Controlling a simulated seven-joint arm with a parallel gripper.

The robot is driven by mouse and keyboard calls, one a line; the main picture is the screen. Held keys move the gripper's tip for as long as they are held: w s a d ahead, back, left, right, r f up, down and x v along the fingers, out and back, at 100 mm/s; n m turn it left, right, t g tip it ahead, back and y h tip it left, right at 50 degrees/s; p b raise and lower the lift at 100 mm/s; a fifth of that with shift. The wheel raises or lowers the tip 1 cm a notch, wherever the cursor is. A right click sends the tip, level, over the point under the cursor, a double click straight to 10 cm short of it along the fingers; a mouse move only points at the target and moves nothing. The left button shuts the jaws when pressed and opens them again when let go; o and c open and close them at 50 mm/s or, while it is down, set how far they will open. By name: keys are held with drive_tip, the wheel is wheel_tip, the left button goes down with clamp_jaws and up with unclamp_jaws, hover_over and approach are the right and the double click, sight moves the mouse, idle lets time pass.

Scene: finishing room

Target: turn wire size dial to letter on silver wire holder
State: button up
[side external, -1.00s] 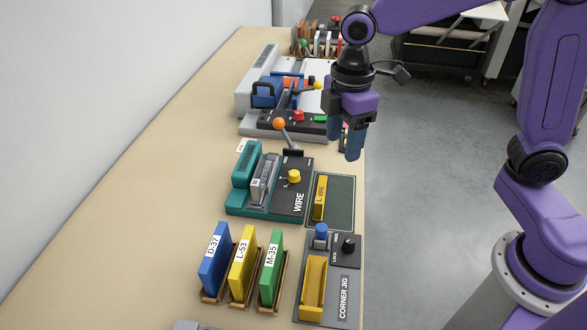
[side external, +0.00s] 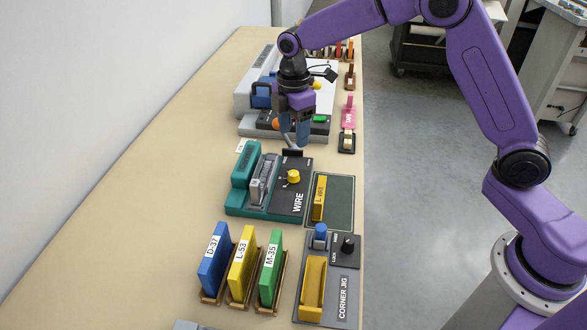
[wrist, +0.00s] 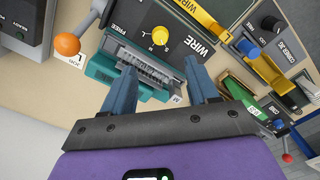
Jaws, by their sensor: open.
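The yellow wire size dial (side external: 293,177) sits on the dark panel of the teal WIRE machine (side external: 238,208). My gripper (side external: 303,135) is open and empty, above and behind the WIRE machine. Its two blue fingers (wrist: 157,92) are spread apart, clear of the dial.
A yellow block labelled L WIRE (side external: 319,198) lies on a mat. Blue, yellow and green books (side external: 242,258) and the corner jig (side external: 342,290) are nearer. Left table is clear.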

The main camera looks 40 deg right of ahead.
sight(293, 173)
wheel_tip(293, 173, down, 12)
drive_tip(key=shift+f, duration=0.15)
idle(0.3)
drive_tip(key=c, duration=1)
